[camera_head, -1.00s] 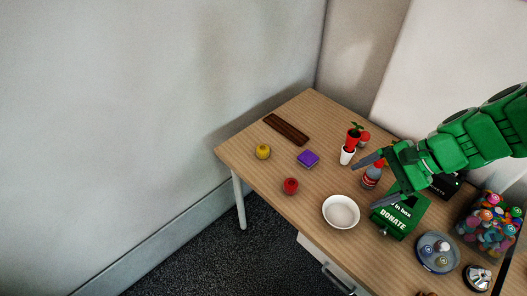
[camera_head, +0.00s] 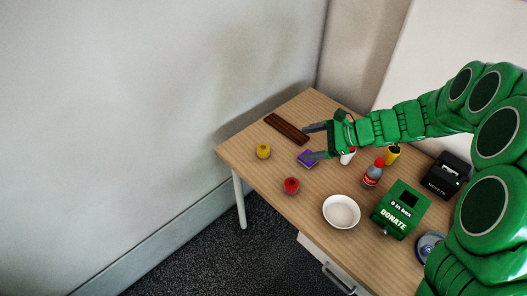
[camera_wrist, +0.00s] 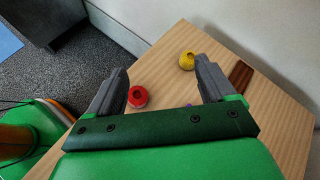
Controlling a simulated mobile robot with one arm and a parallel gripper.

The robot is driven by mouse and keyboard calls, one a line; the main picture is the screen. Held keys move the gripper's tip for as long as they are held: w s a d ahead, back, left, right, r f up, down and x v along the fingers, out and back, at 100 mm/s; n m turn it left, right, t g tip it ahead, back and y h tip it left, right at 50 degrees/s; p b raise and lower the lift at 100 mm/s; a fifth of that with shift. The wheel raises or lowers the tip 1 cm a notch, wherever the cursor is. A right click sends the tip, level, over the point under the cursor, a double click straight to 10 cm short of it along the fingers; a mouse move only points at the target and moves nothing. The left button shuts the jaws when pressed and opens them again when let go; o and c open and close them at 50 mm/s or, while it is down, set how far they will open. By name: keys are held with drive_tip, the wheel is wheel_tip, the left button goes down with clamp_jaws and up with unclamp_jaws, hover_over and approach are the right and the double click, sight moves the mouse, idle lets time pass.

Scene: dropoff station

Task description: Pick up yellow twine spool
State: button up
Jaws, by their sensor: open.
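The yellow twine spool (camera_head: 263,151) stands on the left part of the wooden table, near its edge. It also shows in the wrist view (camera_wrist: 187,61), just beyond the tip of the right finger. My gripper (camera_head: 311,142) is open and empty. It is over the table to the right of the spool, with its fingers pointing left toward it. In the wrist view my gripper's two fingers (camera_wrist: 160,72) are spread wide, with table surface between them.
A red spool (camera_head: 291,185) stands in front of the yellow one. A dark brown bar (camera_head: 286,129) lies behind it. A purple block (camera_head: 306,160) is partly under my gripper. A white bowl (camera_head: 341,212), a bottle (camera_head: 373,172) and a green donation box (camera_head: 402,208) stand further right.

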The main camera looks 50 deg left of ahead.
drive_tip(key=w+a+f+m+y, duration=0.1)
drive_tip(key=a+f+m, duration=0.1)
drive_tip(key=a+f, duration=0.45)
drive_tip(key=m+y, duration=0.1)
drive_tip(key=m, duration=0.2)
approach(269, 150)
drive_tip(key=shift+t, duration=0.4)
drive_tip(key=x, duration=0.5)
drive_tip(key=shift+s+d+f, duration=0.1)
drive_tip(key=shift+s, duration=0.05)
drive_tip(key=shift+x, duration=3.8)
drive_tip(key=shift+c, duration=0.4)
drive_tip(key=c, duration=1)
